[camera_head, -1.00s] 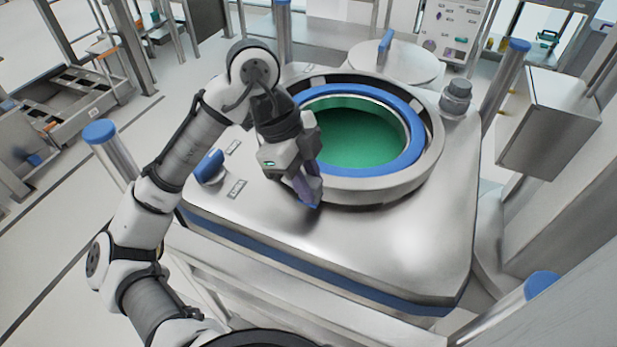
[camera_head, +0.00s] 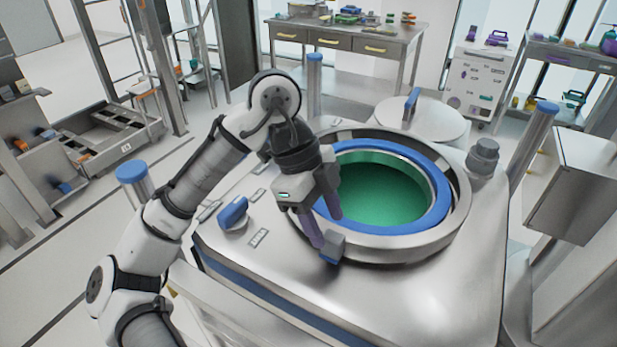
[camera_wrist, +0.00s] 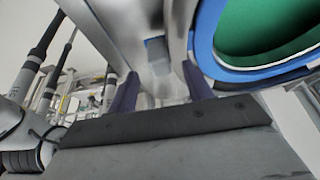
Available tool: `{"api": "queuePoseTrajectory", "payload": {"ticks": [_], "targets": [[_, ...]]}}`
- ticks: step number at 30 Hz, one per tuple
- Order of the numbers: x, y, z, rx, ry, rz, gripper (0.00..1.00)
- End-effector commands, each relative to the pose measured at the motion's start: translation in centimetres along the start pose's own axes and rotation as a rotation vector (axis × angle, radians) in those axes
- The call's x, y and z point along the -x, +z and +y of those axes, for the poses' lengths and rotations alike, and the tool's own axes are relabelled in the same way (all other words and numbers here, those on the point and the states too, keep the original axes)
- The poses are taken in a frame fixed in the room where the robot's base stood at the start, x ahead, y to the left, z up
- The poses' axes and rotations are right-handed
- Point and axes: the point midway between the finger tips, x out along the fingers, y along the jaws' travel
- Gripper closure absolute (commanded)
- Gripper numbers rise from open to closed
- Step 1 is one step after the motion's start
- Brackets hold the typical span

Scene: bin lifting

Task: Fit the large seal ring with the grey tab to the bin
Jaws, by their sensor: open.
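The bin (camera_head: 430,290) is a large metal unit with a round raised collar and a green interior. A large blue ring (camera_head: 440,200) lies inside the collar around the opening; it also shows at right in the wrist view (camera_wrist: 205,45). My gripper (camera_head: 328,228) is at the collar's front left, its two purple fingers apart and empty. A small blue-grey block (camera_head: 333,250) is by the fingertips, at the collar's outer side. In the wrist view the block (camera_wrist: 157,52) appears between and beyond the fingers. I cannot tell whether it is the ring's tab.
A blue knob (camera_head: 233,213) stands on the bin top at left, and a grey knob (camera_head: 483,158) at right. A round lid (camera_head: 420,122) with a blue handle is behind. Blue-capped posts (camera_head: 132,172) stand around the bin. The front right of the top is clear.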

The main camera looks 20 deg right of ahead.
Motion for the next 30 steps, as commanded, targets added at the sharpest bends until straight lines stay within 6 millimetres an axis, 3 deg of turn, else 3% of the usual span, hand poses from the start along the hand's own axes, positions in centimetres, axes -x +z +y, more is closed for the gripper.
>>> {"api": "queuePoseTrajectory", "payload": {"ticks": [9,15,21,30], "targets": [[6.3,0.1,0.0,0.004,-0.003,-0.004,0.49],[9.0,0.1,0.0,0.002,-0.001,-0.002,0.49],[10.0,0.0,0.0,0.001,-0.001,0.0,0.49],[10.1,0.0,0.0,0.0,-0.001,0.0,0.49]]}}
